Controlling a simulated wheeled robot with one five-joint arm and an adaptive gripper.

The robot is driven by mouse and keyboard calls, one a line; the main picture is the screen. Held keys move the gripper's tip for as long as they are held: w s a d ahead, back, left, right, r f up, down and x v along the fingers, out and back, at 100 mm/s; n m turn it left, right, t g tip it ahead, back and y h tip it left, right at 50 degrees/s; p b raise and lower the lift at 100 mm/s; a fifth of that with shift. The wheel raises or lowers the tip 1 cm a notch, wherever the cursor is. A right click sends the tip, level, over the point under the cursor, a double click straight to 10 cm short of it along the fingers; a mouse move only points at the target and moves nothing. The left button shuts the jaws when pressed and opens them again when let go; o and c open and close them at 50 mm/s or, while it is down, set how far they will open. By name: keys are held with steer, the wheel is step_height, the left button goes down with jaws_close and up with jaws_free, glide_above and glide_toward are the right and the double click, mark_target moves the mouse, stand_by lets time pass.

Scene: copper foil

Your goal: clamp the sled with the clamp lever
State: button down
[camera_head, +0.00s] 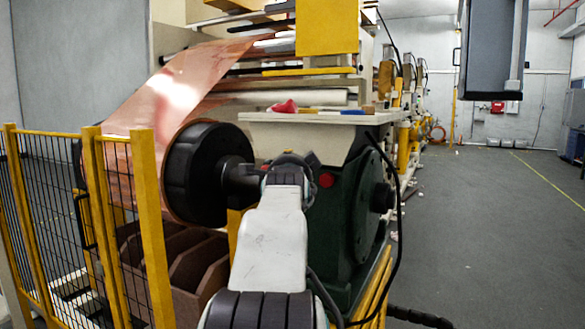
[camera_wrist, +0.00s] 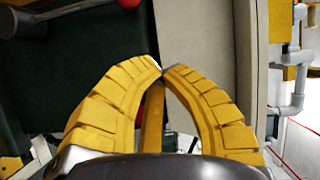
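A lever with a grey rod and a red knob (camera_wrist: 129,3) shows at the top left of the wrist view, cut by the frame edge; it looks like the clamp lever. In the head view a round red knob (camera_head: 326,180) sits on the dark green machine housing (camera_head: 340,215), just right of my arm's far end. My gripper (camera_wrist: 162,71) has yellow fingers whose tips meet, with nothing seen held between them. The red knob is beyond the fingertips, up and left, apart from them. My arm hides the gripper in the head view. I cannot tell which part is the sled.
A large black roll end (camera_head: 205,172) with copper foil (camera_head: 165,92) is left of my arm. A yellow mesh fence (camera_head: 152,230) stands at the front left. A pale shelf (camera_head: 310,117) lies above the housing. A black cable hangs at its right. Open grey floor (camera_head: 480,220) lies right.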

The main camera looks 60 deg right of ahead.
steer(key=shift+v, duration=1.5)
